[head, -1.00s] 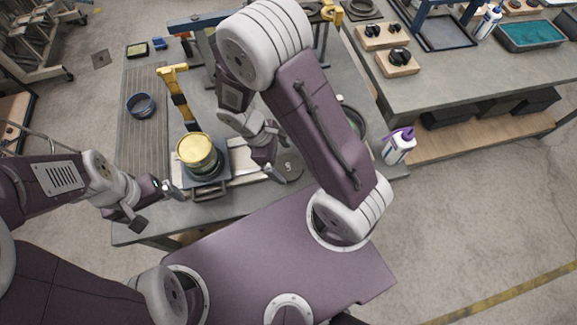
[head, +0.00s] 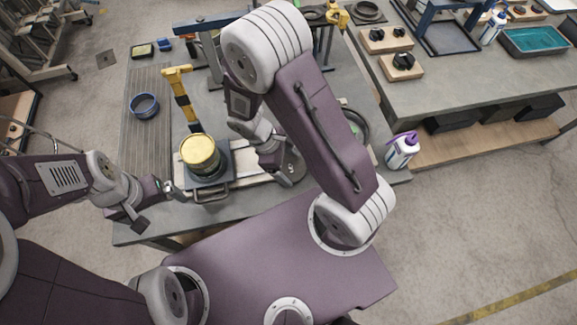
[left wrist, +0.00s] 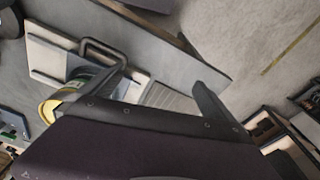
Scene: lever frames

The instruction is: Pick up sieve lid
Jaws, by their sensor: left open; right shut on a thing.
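The grey round sieve lid (head: 298,166) is on the bench right of the gold-topped sieve stack (head: 200,153), partly hidden by my right gripper. My right gripper (head: 287,177) is shut at the lid, apparently on it; the exact contact is hidden by the wrist. I cannot tell whether the lid is lifted. The sieve stack stands on a dark base with a front handle; its gold edge also shows in the left wrist view (left wrist: 47,111). My left gripper (head: 158,205) is open and empty by the bench's front edge, left of the stack.
A yellow-handled upright (head: 178,90) stands behind the stack. A white bottle with a purple cap (head: 402,151) stands at the right bench edge. My right arm covers the bench's middle.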

